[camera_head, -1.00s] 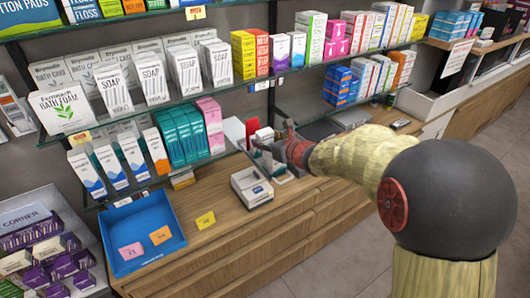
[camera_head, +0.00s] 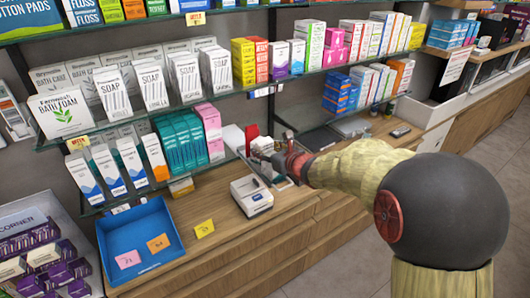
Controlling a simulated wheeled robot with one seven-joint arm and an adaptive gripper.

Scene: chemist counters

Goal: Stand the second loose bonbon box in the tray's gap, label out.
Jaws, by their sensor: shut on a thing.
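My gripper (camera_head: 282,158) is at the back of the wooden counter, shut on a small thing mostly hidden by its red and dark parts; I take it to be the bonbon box. Its label cannot be seen. Just left of the gripper, a small grey tray (camera_head: 258,170) holds pale boxes (camera_head: 262,147); the gripper is right beside it or over its right part. The tray's gap cannot be made out. A red upright box (camera_head: 252,133) stands behind, and a white box (camera_head: 233,138) is to its left.
A white card terminal (camera_head: 251,195) stands in front of the small tray. A blue tray (camera_head: 105,246) with pink and orange cards lies to the left, a yellow card (camera_head: 204,228) beside it. Glass shelves (camera_head: 160,108) with boxes overhang the counter's back. The counter's right front is clear.

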